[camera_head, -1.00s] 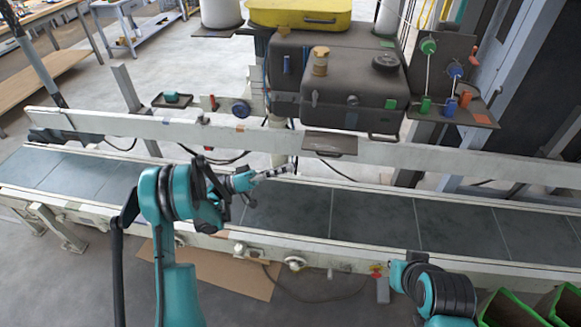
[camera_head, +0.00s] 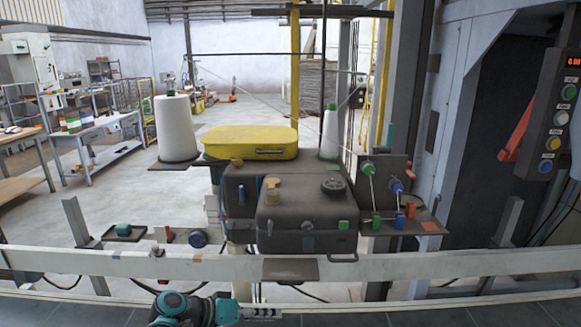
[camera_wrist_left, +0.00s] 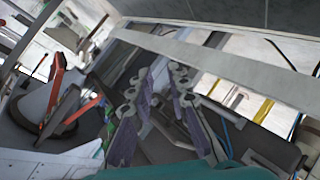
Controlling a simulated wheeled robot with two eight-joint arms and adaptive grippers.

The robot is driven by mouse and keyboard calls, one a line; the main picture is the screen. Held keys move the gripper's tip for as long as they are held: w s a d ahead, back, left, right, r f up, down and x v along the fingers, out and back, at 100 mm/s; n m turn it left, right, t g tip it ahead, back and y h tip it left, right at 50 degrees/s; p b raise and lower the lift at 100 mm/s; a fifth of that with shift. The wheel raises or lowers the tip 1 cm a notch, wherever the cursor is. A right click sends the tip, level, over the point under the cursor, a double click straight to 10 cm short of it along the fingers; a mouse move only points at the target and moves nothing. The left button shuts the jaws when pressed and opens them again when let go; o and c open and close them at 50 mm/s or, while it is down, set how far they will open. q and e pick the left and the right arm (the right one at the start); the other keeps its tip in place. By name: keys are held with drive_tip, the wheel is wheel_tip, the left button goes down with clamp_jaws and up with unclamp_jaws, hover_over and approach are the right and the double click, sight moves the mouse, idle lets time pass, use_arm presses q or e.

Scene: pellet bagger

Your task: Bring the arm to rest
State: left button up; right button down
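My left gripper (camera_head: 264,313) shows at the bottom edge of the head view, at the end of my teal and black left arm. It is over the conveyor belt and points to the right. In the left wrist view the left gripper's two fingers (camera_wrist_left: 160,95) stand apart with a gap between them. Nothing is held between them. My right arm and right gripper are out of view.
The conveyor's white rail (camera_head: 420,265) runs across behind the left gripper. Beyond it stands a dark sewing machine head (camera_head: 305,212) with a yellow case (camera_head: 250,142) and white thread cones (camera_head: 176,130). A button panel (camera_head: 556,115) hangs at right.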

use_arm(q)
drive_tip(key=s+a+f+n+t+y, duration=0.1)
drive_tip(key=s+a+y, duration=0.4)
drive_tip(key=s, duration=0.4)
drive_tip(key=s+a+f+t+y, duration=0.1)
drive_tip(key=s+a+f+y, duration=0.1)
drive_tip(key=s+a+y, duration=0.4)
drive_tip(key=s+a, duration=0.1)
drive_tip(key=s, duration=0.3)
drive_tip(key=shift+s+n, duration=0.2)
drive_tip(key=shift+n, duration=0.2)
